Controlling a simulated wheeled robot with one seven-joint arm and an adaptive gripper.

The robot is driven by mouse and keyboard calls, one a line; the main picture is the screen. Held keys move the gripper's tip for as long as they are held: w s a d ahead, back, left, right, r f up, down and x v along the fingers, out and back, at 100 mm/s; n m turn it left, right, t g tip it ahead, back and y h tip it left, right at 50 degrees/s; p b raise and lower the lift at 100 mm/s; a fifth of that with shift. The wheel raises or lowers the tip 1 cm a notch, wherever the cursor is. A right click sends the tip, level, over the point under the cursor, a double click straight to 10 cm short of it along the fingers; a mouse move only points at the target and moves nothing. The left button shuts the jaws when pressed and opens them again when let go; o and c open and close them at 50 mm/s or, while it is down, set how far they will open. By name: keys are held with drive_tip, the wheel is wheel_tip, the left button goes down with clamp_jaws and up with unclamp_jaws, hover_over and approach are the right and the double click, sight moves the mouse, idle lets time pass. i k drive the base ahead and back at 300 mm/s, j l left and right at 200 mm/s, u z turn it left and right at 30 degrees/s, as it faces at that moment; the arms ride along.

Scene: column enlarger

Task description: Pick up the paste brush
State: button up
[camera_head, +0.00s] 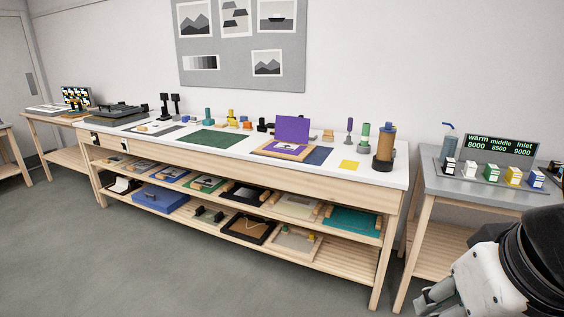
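I cannot pick out the paste brush with certainty; the small items on the long white-topped bench (222,157) are too small to tell apart. A slim upright purple item (349,131) with a narrow body stands near the bench's right end. A green and white upright item (365,134) stands beside it. My gripper (428,298) is at the lower right, in front of the right-hand table and well apart from the bench items. It is partly cut off by the frame edge, and its finger opening is unclear.
A brown cylinder (385,145) stands at the bench's right end. A grey-topped table (450,183) to the right holds several small boxes and a display (501,145). Shelves under the bench hold trays and a blue case (160,198). The grey floor (150,270) in front is clear.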

sight(328, 136)
drive_tip(key=i+j+u, duration=0.25)
drive_tip(key=i, duration=0.5)
drive_tip(key=i+u, duration=0.3)
drive_tip(key=i, duration=0.5)
drive_tip(key=i+z, duration=0.2)
drive_tip(key=i, duration=0.3)
drive_tip(key=i+j+z, duration=0.15)
drive_tip(key=i, duration=0.4)
drive_tip(key=i+j+z, duration=0.2)
drive_tip(key=i, duration=0.3)
drive_tip(key=i+z, duration=0.4)
drive_tip(key=i+j+z, duration=0.1)
drive_tip(key=i+z, duration=0.3)
drive_tip(key=k, duration=0.1)
